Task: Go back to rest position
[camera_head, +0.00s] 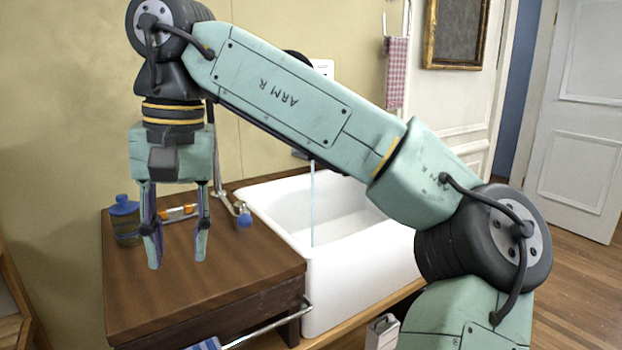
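My gripper (177,250) hangs from my green arm at the left of the head view, pointing down. Its two fingers are spread apart with nothing visible between them, so it is open and empty. The fingertips are over the brown wooden counter (190,290); whether they touch it I cannot tell. My arm runs from the lower right up to the upper left, across the front of the sink.
A blue-lidded jar (125,222) stands behind and left of my gripper. An orange-and-white item (180,211) lies behind the fingers. A blue-capped item (244,215) stands by the white sink (345,280). A towel rail (268,326) runs along the front. Open floor lies right.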

